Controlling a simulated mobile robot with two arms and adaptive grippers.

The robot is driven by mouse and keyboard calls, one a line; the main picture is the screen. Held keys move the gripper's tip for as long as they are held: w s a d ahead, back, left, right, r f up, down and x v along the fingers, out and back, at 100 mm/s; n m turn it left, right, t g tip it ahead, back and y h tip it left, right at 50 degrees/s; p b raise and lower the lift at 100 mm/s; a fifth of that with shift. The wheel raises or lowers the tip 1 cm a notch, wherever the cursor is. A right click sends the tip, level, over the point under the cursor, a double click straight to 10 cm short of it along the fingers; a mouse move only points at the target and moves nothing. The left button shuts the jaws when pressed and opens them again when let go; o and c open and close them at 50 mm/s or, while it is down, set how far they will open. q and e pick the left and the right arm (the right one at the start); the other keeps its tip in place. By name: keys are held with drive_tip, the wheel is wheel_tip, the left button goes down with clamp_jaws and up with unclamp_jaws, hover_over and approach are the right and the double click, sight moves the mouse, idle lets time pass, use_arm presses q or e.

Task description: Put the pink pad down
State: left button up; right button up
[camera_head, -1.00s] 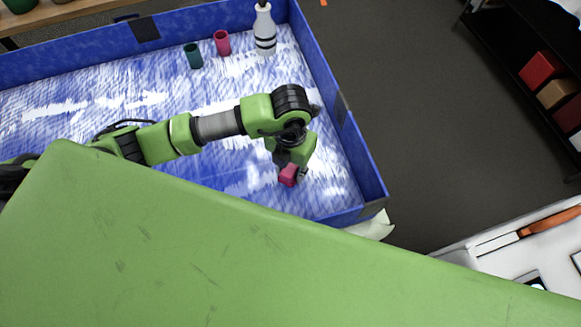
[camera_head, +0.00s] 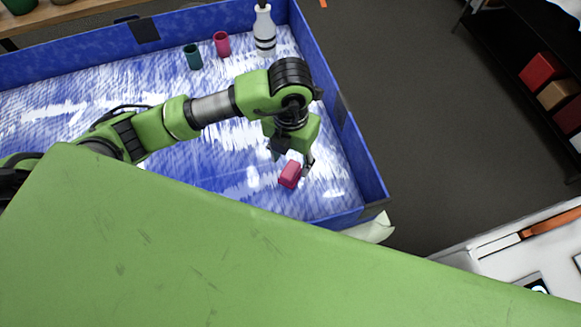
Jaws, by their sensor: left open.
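The pink pad (camera_head: 290,174) is a small pink block on the blue-and-white patterned floor of the blue-walled tray (camera_head: 378,187), near its front right corner. My left gripper (camera_head: 294,161) is open, just above and behind the pad. One dark finger shows at the pad's right side; the other is largely hidden, and I cannot tell whether a finger still touches the pad. My right gripper is not in view.
A white bottle with dark bands (camera_head: 264,32), a pink cup (camera_head: 222,44) and a dark green cup (camera_head: 193,56) stand at the back of the tray. A black shelf (camera_head: 520,95) with boxes is at the right. The tray's middle floor is clear.

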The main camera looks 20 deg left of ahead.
sight(291, 169)
use_arm(q)
wheel_tip(291, 169, up, 6)
drive_tip(key=shift+r, duration=0.1)
idle(0.6)
